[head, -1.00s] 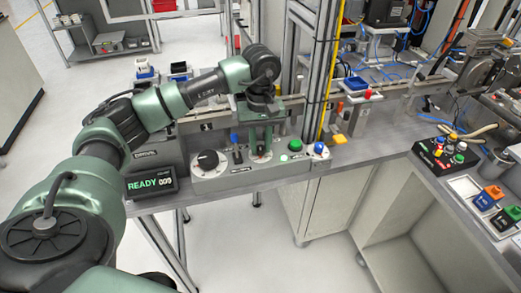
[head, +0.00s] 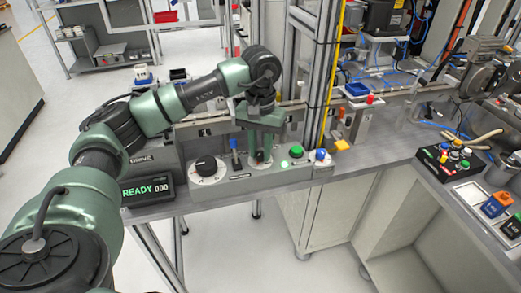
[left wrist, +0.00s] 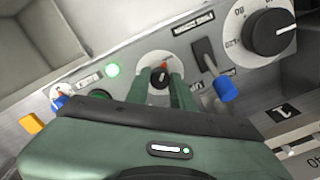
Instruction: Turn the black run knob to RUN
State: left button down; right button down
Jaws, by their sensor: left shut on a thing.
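The small black run knob (left wrist: 159,79) sits on a round white plate on the grey control panel (head: 225,182), with a red-orange mark at its upper edge in the left wrist view. In the head view the knob (head: 259,156) is partly hidden behind my fingers. My left gripper (head: 261,150) reaches down to the panel from above. In the left wrist view its two green fingers (left wrist: 161,82) stand on either side of the knob, shut on it. The label lettering around the knob is too small to read. My right gripper is not in view.
A large black dial (head: 206,167) and a blue-tipped lever (head: 234,152) stand left of the knob. A lit green lamp (head: 284,163), a green button (head: 296,151) and a blue knob (head: 321,155) are to its right. The display (head: 147,191) reads READY. A metal post (head: 312,85) rises close behind.

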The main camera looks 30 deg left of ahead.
aim_at(261, 153)
pick_arm(q)
jog(key=c, duration=1.2)
grip_release()
jog(key=shift+r+b, duration=0.4)
jog(key=shift+r, duration=3.55)
